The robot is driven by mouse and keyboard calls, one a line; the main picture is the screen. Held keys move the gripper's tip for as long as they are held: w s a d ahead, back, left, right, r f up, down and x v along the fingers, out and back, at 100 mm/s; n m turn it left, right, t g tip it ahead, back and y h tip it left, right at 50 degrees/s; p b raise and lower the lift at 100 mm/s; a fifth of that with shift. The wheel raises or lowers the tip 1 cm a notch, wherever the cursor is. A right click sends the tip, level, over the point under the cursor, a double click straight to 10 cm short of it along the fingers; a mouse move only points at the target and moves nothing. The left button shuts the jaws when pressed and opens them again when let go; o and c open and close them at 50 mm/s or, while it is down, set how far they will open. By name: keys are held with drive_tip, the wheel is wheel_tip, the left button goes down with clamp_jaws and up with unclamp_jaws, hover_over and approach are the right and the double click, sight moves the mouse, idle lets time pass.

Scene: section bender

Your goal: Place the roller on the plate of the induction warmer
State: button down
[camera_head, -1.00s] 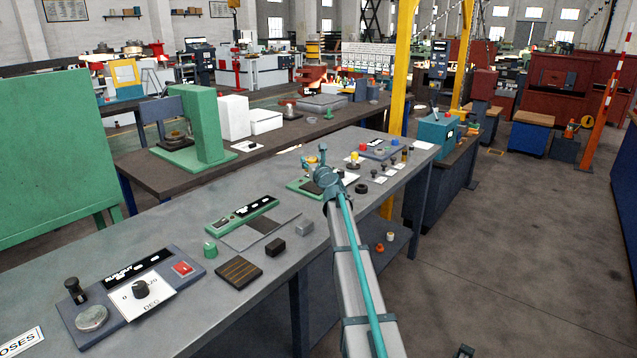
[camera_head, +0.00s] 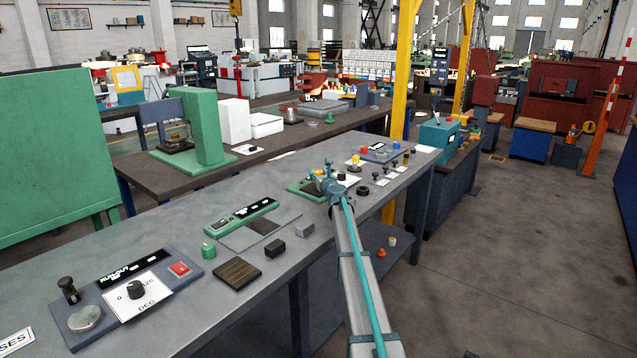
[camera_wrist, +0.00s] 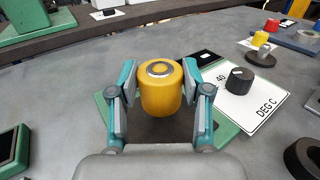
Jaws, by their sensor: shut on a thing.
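The roller (camera_wrist: 160,92) is a yellow cylinder with a metal ring and centre on its top. My gripper (camera_wrist: 160,78) is shut on it, with one teal-and-grey finger on each side, and the roller looks upright. Beneath it is the induction warmer, with a green base (camera_wrist: 225,133), a dark plate (camera_wrist: 150,130) and a white dial panel marked DEG C (camera_wrist: 252,100). The roller is over the plate and hides part of it; I cannot tell whether they touch. In the head view my gripper (camera_head: 328,178) is over the green warmer (camera_head: 298,190), mostly hiding it.
A dark ring (camera_wrist: 303,157) lies right of the warmer. A yellow-topped piece (camera_wrist: 261,48) stands behind the dial panel. A green-framed device (camera_wrist: 12,150) is at the left. The grey bench (camera_wrist: 60,100) is clear between it and the warmer.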

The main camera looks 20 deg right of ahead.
drive_tip(key=shift+f, duration=1.3)
drive_tip(key=shift+f+b, duration=0.15)
drive_tip(key=shift+b, duration=0.25)
drive_tip(key=c, duration=0.5)
unclamp_jaws()
drive_tip(key=shift+s+a, duration=0.1)
drive_tip(key=shift+s, duration=0.15)
drive_tip(key=s, duration=0.7)
drive_tip(key=s+a, duration=0.1)
drive_tip(key=s, duration=0.3)
drive_tip(key=shift+s+a, duration=0.1)
drive_tip(key=shift+s, duration=0.2)
drive_tip(key=shift+r, duration=0.2)
